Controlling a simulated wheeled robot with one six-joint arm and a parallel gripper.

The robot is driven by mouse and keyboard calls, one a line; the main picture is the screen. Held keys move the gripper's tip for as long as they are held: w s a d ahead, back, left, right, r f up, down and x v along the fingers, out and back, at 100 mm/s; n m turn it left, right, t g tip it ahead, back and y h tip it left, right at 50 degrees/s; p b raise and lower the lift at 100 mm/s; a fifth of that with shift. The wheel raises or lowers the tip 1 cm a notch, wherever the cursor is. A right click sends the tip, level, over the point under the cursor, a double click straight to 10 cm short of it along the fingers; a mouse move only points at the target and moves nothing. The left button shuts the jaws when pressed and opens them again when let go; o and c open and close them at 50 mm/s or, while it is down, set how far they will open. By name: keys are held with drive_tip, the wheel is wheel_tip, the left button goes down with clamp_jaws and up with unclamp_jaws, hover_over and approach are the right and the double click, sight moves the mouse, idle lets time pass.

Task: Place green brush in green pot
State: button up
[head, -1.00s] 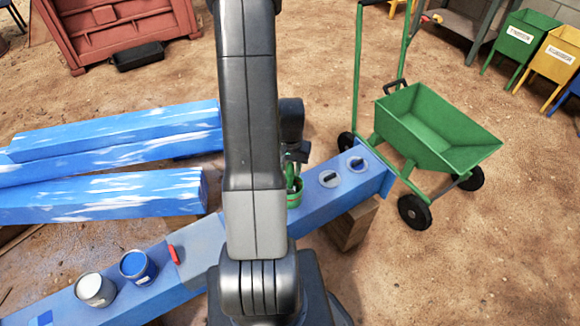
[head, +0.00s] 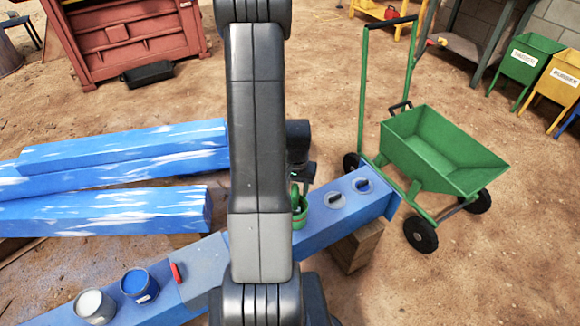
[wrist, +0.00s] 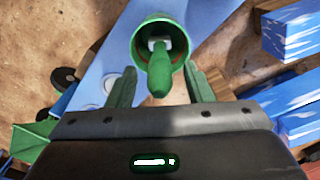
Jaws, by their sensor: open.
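The green pot (head: 300,220) stands on the blue beam, partly hidden behind my arm in the head view. It also shows in the wrist view (wrist: 137,45), seen from above. The green brush (wrist: 160,82) is in the pot, its head down inside and its handle sticking up towards the wrist camera. A bit of the handle shows in the head view (head: 294,194). My gripper (wrist: 165,86) is open above the pot, its green fingers on either side of the handle with gaps visible. It also shows in the head view (head: 302,174).
The blue beam (head: 320,232) also carries two lids (head: 335,200), a red-handled tool (head: 177,272), a blue paint can (head: 139,286) and a white one (head: 94,305). A green cart (head: 440,150) stands beyond its right end. More blue beams (head: 110,210) lie left.

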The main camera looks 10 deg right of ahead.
drive_tip(key=shift+r, duration=0.1)
wheel_tip(320, 180, up, 12)
drive_tip(key=p, duration=0.9)
drive_tip(key=shift+r, duration=0.25)
